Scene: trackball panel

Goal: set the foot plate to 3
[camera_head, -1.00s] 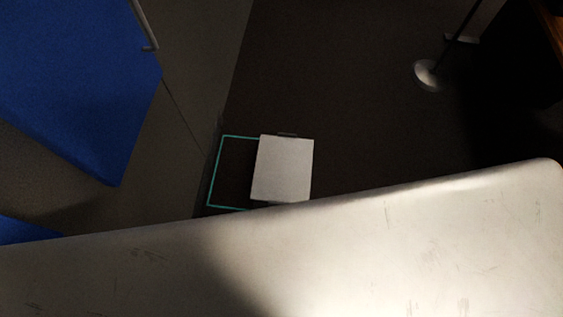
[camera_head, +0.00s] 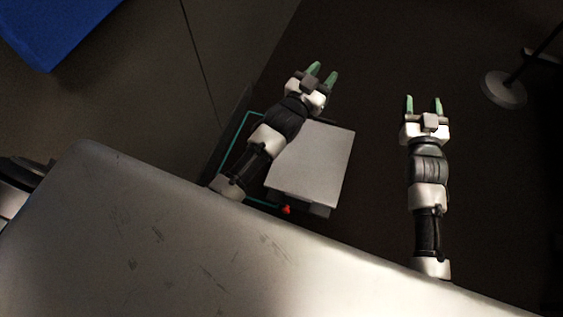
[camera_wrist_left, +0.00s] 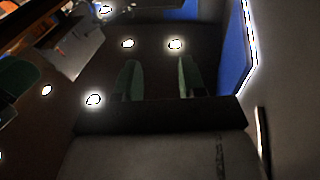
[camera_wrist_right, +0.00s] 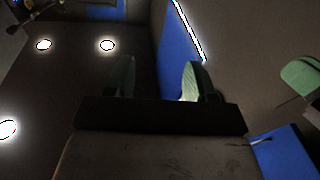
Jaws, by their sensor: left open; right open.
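The foot plate (camera_head: 318,165) is a light grey, roughly square plate low near the floor in the head view. A teal outlined rectangle (camera_head: 228,152) lies at its left, partly hidden by my left arm. A small red part (camera_head: 286,209) shows by the plate's near edge. My left gripper (camera_head: 324,71) is open and empty, above and beyond the plate's upper left corner in the picture; its fingers also show in the left wrist view (camera_wrist_left: 158,78). My right gripper (camera_head: 424,103) is open and empty, to the right of the plate and apart from it. No setting number is readable.
My own pale body covers the lower part of the head view. A blue panel (camera_head: 55,25) is at the upper left. A round stand base (camera_head: 503,89) is at the upper right. Dark floor (camera_head: 385,60) lies open between the grippers.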

